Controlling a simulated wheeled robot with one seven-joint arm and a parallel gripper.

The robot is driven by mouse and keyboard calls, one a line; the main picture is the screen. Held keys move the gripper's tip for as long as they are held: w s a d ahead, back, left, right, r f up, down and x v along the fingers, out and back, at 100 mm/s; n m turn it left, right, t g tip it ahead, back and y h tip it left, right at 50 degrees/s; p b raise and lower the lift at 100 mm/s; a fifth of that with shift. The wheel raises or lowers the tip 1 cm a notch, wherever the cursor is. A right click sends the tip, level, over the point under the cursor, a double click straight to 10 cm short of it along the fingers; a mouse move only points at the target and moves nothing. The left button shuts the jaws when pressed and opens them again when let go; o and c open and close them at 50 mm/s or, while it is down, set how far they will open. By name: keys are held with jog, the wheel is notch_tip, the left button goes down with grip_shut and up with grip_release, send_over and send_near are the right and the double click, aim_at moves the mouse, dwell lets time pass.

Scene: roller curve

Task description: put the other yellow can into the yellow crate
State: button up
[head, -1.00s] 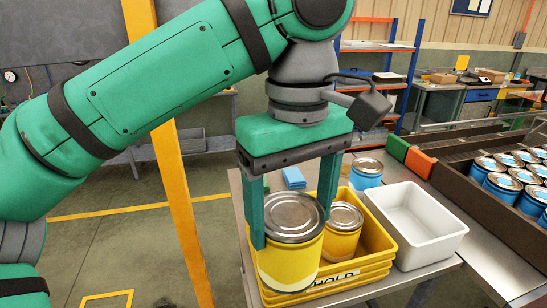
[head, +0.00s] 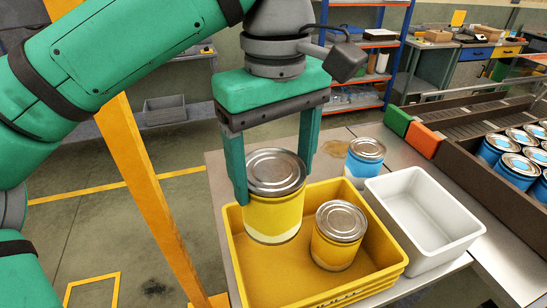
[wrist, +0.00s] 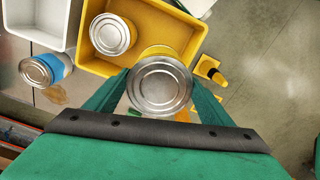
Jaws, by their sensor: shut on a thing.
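My gripper (head: 273,178) is shut on a yellow can (head: 272,210) with a silver lid. It holds the can upright at the back left of the yellow crate (head: 375,282), over its interior. Whether the can's base touches the crate floor I cannot tell. Another yellow can (head: 336,240) stands inside the crate, to the right of the held one and apart from it. The wrist view shows the held can's lid (wrist: 160,86) between the fingers, the yellow crate (wrist: 190,28) beyond, and the other can (wrist: 112,34) in it.
A white crate (head: 428,213) stands right of the yellow one on the table. A blue can (head: 364,160) stands behind it. A green block (head: 398,120) and an orange block (head: 425,140) sit by the conveyor. Several blue cans (head: 515,170) fill the trough at right.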

jog(key=f, duration=0.3)
jog(key=s+f, duration=0.1)
jog(key=f, duration=0.1)
jog(key=shift+d+f, duration=0.1)
jog(key=shift+f, duration=0.05)
notch_tip(320, 180, down, 10)
jog(key=shift+w, duration=0.15)
dwell(0.5)
jog(key=o, duration=1.7)
jog(key=shift+c, duration=0.2)
jog(key=shift+r, duration=4.35)
